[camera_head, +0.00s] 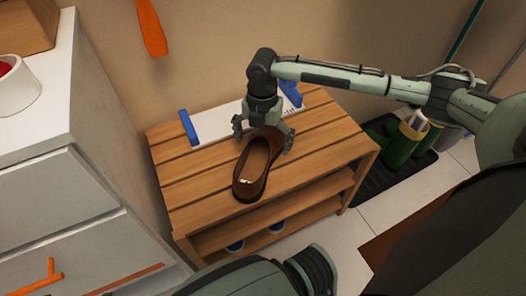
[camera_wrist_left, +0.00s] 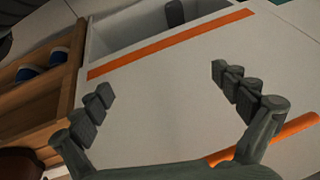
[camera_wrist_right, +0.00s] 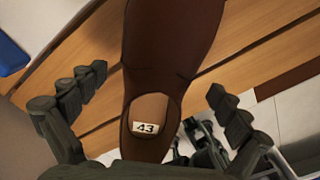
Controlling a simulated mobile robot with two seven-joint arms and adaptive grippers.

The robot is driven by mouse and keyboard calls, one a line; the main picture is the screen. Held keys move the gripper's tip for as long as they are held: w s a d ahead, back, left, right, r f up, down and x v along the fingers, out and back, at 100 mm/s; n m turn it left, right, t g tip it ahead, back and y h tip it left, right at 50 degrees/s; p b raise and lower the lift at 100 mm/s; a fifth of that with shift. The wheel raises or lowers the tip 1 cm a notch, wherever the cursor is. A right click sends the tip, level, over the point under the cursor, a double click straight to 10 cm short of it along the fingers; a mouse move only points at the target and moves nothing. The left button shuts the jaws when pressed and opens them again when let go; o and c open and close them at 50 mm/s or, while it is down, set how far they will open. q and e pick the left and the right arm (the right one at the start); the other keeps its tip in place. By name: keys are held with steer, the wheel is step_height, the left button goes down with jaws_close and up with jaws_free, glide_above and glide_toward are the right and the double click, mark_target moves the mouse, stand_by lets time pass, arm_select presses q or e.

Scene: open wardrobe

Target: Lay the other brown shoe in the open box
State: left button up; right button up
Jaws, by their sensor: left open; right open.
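A brown shoe (camera_head: 255,165) lies on the top of a slatted wooden rack (camera_head: 190,180), its opening facing up. My right gripper (camera_head: 263,137) is open above the far end of the shoe, with a finger on either side. In the right wrist view the shoe (camera_wrist_right: 172,45) lies between the spread fingers, and a "43" label shows inside its opening; I cannot tell whether the fingers touch it. My left gripper (camera_wrist_left: 160,80) is open and empty before a white drawer front (camera_wrist_left: 170,110). I cannot clearly make out an open box.
A white piece with blue ends (camera_head: 212,125) lies at the back of the rack. Blue-and-white shoes (camera_wrist_left: 42,70) sit on its lower shelf. A white cabinet (camera_head: 50,180) with orange handles stands left. Green boots (camera_head: 400,145) stand on a dark tray at right.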

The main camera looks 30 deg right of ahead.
steer(key=shift+f, duration=0.45)
arm_select(q)
steer(key=shift+w+d+r, duration=0.1)
steer(key=shift+w+d, duration=0.15)
steer(key=shift+w, duration=0.15)
arm_select(e)
steer(key=c, duration=1.6)
steer(key=shift+r, duration=0.6)
steer(key=shift+c, duration=0.2)
steer(key=r, duration=0.2)
steer(key=a+r+p, duration=0.1)
steer(key=shift+a+r, duration=0.15)
steer(key=shift+r, duration=0.25)
steer(key=a+r, duration=0.6)
steer(key=a, duration=0.3)
arm_select(q)
step_height(320, 180, down, 11)
steer(key=s+a+g+p, duration=0.1)
steer(key=g+p, duration=0.1)
steer(key=p, duration=0.2)
steer(key=shift+a+r, duration=0.15)
steer(key=shift+a, duration=0.25)
arm_select(e)
step_height(320, 180, up, 11)
steer(key=m, duration=2.6)
glide_above(258, 154)
steer(key=s+a, duration=0.1)
steer(key=a, duration=0.4)
